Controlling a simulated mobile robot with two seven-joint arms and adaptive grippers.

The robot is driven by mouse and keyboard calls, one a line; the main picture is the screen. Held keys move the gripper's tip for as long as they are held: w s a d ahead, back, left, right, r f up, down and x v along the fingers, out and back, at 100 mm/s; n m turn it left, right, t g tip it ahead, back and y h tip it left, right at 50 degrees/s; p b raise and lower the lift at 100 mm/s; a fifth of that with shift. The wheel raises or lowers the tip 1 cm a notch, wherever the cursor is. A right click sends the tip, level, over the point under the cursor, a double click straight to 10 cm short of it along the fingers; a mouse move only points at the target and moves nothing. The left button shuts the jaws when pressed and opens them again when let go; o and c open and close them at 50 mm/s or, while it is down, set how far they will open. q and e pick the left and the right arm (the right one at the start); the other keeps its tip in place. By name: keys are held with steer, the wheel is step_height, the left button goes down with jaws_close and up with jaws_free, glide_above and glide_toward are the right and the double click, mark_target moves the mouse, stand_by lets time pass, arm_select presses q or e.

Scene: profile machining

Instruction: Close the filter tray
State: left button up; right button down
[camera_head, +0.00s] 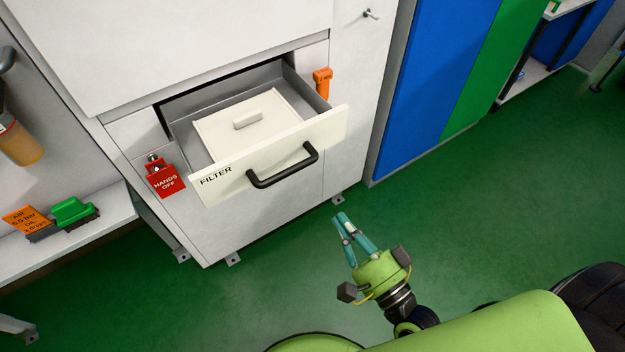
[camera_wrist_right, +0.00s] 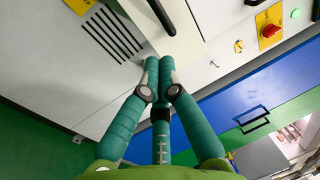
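The filter tray (camera_head: 215,187) is a pale drawer with FILTER on its front. It is pulled out of the white machine cabinet, and its grey inner walls show. A black bar handle (camera_head: 284,170) runs across its front. A pale lidded block (camera_head: 248,120) lies inside. My right gripper (camera_head: 341,220) is below and in front of the tray, apart from the handle. Its teal fingers are together with nothing between them. In the right wrist view the fingers (camera_wrist_right: 159,62) point towards a dark bar (camera_wrist_right: 160,14), which looks like the handle. My left gripper is not in view.
A red HANDS OFF tag (camera_head: 165,181) hangs left of the tray, and an orange tag (camera_head: 322,82) hangs right. A green brush (camera_head: 72,211) lies on the left shelf. Blue and green cabinets (camera_head: 430,80) stand at right. The green floor before the cabinet is clear.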

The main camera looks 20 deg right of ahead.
mark_target(303, 167)
steer(key=shift+p+x, duration=1.1)
steer(key=shift+x, duration=4.35)
